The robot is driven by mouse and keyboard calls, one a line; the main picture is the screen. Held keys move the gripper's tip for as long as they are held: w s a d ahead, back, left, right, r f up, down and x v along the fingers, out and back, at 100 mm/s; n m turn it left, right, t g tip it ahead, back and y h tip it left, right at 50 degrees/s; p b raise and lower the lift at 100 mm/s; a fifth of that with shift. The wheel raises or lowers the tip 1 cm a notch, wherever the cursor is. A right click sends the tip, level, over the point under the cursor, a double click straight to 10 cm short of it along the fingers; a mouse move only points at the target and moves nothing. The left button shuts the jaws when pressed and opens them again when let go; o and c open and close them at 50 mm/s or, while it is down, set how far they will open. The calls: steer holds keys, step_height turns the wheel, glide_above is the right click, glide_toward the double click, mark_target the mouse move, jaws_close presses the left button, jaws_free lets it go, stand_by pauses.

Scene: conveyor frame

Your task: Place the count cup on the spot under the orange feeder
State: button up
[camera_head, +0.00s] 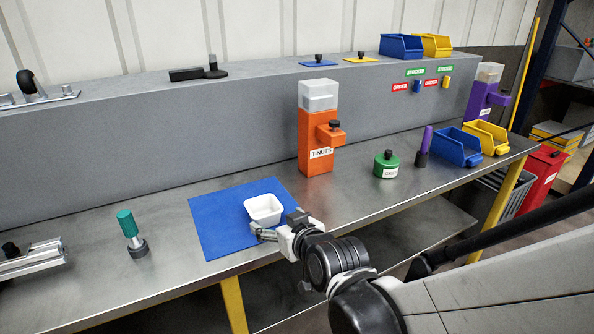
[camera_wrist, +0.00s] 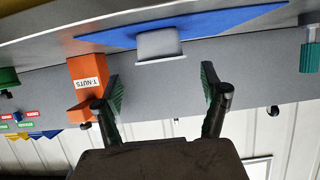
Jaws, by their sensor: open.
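The white count cup (camera_head: 264,204) stands upright on the blue mat (camera_head: 213,224) near the table's front edge. It looks empty. The orange feeder (camera_head: 312,148), labelled T-NUTS, stands behind and to the right of the mat, with a side spout. No marked spot shows under that spout. My gripper (camera_head: 279,224) is open and empty, low at the cup's near side. The wrist view is upside down. There the cup (camera_wrist: 158,44) shows beyond and between my spread fingers (camera_wrist: 162,86), not gripped, with the orange feeder (camera_wrist: 87,82) to the left.
A green round container (camera_head: 386,165), a purple tool (camera_head: 424,147) and a blue bin (camera_head: 457,147) stand right of the feeder. A teal-handled tool (camera_head: 128,228) stands left of the mat. The table (camera_head: 345,192) is bare between feeder and front edge.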

steer(key=shift+s+d+r, duration=0.25)
steer(key=shift+s+d, duration=0.05)
steer(key=shift+s, duration=0.2)
steer(key=s+d+r+m+g+h, duration=0.1)
steer(key=s+d+m+h, duration=0.1)
steer(key=s+d, duration=0.3)
steer(key=s+d+r+m+g+h, duration=0.1)
steer(key=s+d, duration=0.4)
steer(key=d, duration=0.8)
steer(key=s+d+r+m+g+h, duration=0.1)
steer(key=s+d+m+g+h, duration=0.1)
steer(key=d, duration=0.8)
steer(key=s+m+h, duration=0.1)
steer(key=s+h, duration=0.1)
steer(key=s, duration=0.1)
steer(key=shift+o, duration=0.5)
steer(key=shift+s+d+f+m, duration=0.1)
steer(key=shift+s+d+m, duration=0.25)
steer(key=shift+s, duration=0.2)
